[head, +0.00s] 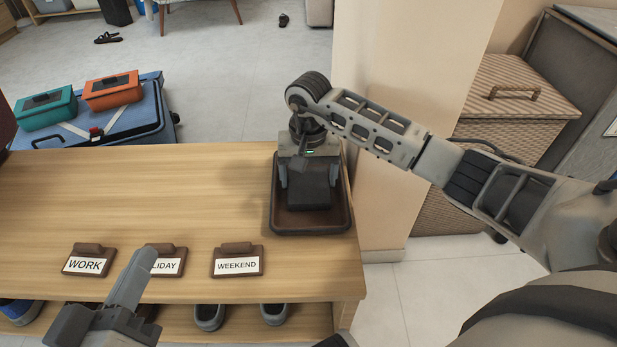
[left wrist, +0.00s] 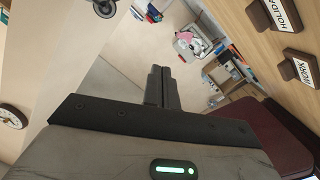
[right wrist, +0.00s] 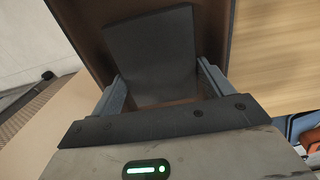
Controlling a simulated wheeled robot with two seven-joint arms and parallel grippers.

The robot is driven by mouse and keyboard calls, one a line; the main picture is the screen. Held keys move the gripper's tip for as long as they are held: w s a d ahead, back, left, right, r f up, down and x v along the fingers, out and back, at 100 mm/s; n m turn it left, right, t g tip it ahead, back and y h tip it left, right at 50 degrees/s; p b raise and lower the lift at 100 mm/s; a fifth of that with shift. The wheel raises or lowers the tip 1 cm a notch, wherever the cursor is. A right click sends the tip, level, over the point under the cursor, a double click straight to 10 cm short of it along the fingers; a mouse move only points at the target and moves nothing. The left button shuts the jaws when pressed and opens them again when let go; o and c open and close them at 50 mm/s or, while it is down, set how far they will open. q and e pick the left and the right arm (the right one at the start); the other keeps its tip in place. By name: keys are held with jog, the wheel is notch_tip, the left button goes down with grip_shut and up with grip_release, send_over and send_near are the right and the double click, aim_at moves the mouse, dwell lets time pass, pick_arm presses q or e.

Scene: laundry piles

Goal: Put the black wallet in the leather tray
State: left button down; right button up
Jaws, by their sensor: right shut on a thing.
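The black wallet (head: 309,197) is between the fingers of my right gripper (head: 308,186), inside the outline of the dark brown leather tray (head: 312,222) at the right end of the wooden bench. In the right wrist view the wallet (right wrist: 150,55) shows as a flat dark slab between the two fingers (right wrist: 160,82), with the brown tray (right wrist: 88,28) behind it. I cannot tell whether the wallet touches the tray floor. My left gripper (head: 140,262) is low at the bench's front left, empty; its fingers (left wrist: 162,72) are together in the left wrist view.
Signs reading WORK (head: 88,264), HOLIDAY (head: 168,265) and WEEKEND (head: 237,263) stand along the bench (head: 150,200) front. Behind it is a blue suitcase (head: 130,125) with teal (head: 45,110) and orange (head: 112,91) pouches. A wicker hamper (head: 515,90) stands right. The bench middle is clear.

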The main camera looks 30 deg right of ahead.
aim_at(308, 180)
jog(key=shift+f, duration=0.1)
jog(key=o, duration=0.7)
pick_arm(q)
jog(key=shift+w+a+r, duration=0.1)
jog(key=shift+w+r, duration=0.1)
jog(key=shift+w, duration=0.05)
jog(key=shift+r, duration=0.1)
pick_arm(e)
jog(key=shift+r, duration=0.45)
pick_arm(q)
jog(key=f+p, duration=0.1)
jog(key=m+y+p, duration=0.1)
jog(key=a+f+g+p, duration=0.1)
jog(key=p, duration=0.1)
jog(key=shift+s+f+m+y, duration=0.3)
jog(key=shift+y, duration=0.1)
pick_arm(e)
notch_tip(308, 180, up, 12)
jog(key=shift+f, duration=0.25)
